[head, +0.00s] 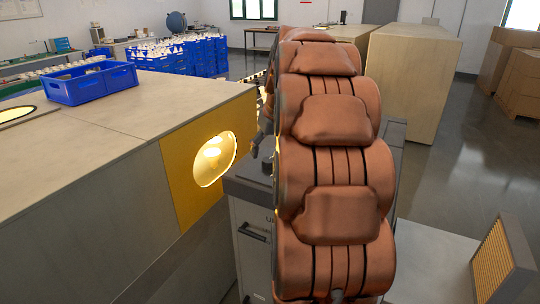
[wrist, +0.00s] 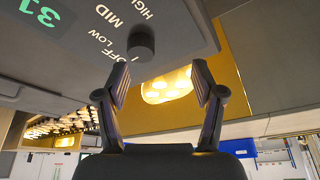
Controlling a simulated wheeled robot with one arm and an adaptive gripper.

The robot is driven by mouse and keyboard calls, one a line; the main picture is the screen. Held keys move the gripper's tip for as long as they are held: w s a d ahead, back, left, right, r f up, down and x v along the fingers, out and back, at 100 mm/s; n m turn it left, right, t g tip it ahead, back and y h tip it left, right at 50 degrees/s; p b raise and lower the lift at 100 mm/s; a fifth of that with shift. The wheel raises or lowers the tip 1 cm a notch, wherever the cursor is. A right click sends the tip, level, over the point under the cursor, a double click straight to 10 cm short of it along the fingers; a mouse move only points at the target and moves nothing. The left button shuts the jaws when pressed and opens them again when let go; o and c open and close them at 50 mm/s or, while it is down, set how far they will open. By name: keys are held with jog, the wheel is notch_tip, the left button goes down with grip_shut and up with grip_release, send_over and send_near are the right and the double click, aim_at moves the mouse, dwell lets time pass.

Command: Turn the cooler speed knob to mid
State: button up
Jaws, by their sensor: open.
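The cooler speed knob (wrist: 140,42) is a short dark cylinder on a grey panel (wrist: 180,25) in the wrist view. White labels OFF, LOW, MID and HIGH curve around its left side. I cannot clearly tell which label it points to. My gripper (wrist: 160,67) is open and empty, its two dark fingers spread below the knob in the picture, apart from it. In the head view the cooler (head: 248,210) is a grey cabinet partly hidden behind my copper-coloured arm.
A yellow wall with a glowing round window (head: 214,158) stands left of the cooler, below a broad bench top (head: 110,140) with a blue crate (head: 92,84). A ribbed panel (head: 497,262) stands at lower right.

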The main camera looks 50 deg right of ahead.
aim_at(269, 160)
jog(key=d, duration=0.3)
jog(key=shift+w+r, duration=0.1)
jog(key=shift+r, duration=0.05)
jog(key=shift+p+x, duration=1.35)
jog(key=shift+x, duration=2.3)
jog(key=shift+w+r, duration=0.1)
jog(key=shift+d, duration=0.1)
jog(key=c, duration=1.1)
